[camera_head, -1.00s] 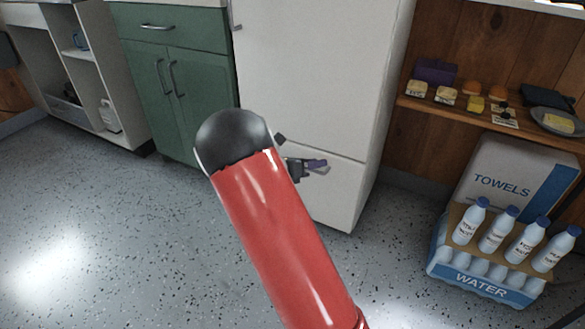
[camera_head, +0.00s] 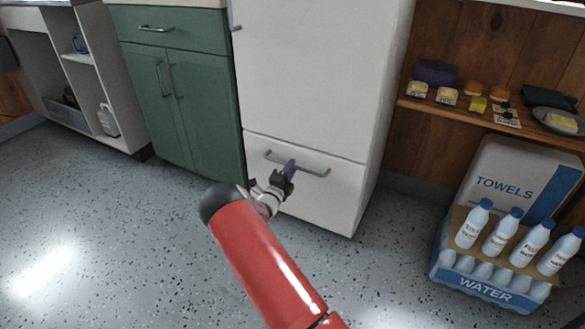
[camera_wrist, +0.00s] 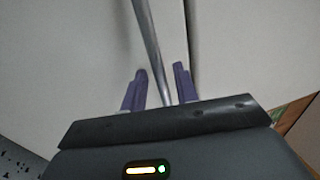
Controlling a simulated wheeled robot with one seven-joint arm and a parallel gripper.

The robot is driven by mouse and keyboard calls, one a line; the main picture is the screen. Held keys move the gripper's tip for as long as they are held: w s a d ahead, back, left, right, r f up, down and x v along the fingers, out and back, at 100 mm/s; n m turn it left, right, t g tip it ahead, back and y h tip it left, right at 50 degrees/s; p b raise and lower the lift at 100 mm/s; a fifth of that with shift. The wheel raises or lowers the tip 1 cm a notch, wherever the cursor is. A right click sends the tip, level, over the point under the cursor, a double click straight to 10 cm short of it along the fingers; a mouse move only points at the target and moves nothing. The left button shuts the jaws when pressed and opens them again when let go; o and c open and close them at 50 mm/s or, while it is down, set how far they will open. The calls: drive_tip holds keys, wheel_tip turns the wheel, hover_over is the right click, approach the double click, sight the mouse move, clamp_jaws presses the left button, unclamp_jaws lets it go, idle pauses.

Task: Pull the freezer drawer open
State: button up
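The freezer drawer (camera_head: 325,205) is the lower white front of the fridge, and it looks shut, level with the door above. Its grey bar handle (camera_head: 315,171) runs across near the top of the drawer. My gripper (camera_head: 289,168) is at the middle of the handle, with its purple fingertips pointing at the drawer front. In the wrist view, the handle (camera_wrist: 147,35) passes between the two fingers of my gripper (camera_wrist: 161,75). The fingers stand apart, with a gap visible on each side of the bar. My gripper partly hides the handle in the head view.
The fridge door (camera_head: 310,70) is above the drawer. A green cabinet (camera_head: 205,120) stands directly left. On the right are a water bottle pack (camera_head: 490,285), a towels box (camera_head: 520,180) and a wooden shelf (camera_head: 470,117). The speckled floor before the drawer is open.

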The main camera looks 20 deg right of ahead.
drive_tip(key=shift+x, duration=0.85)
clamp_jaws()
drive_tip(key=r+p+v, duration=0.2)
drive_tip(key=p+v, duration=0.1)
drive_tip(key=v, duration=0.9)
drive_tip(key=r+p+v, duration=0.2)
drive_tip(key=p+v, duration=0.1)
drive_tip(key=v, duration=0.8)
drive_tip(key=shift+s+a+r+p, duration=0.15)
drive_tip(key=shift+s+a+p, duration=0.25)
drive_tip(key=shift+s+a, duration=0.2)
unclamp_jaws()
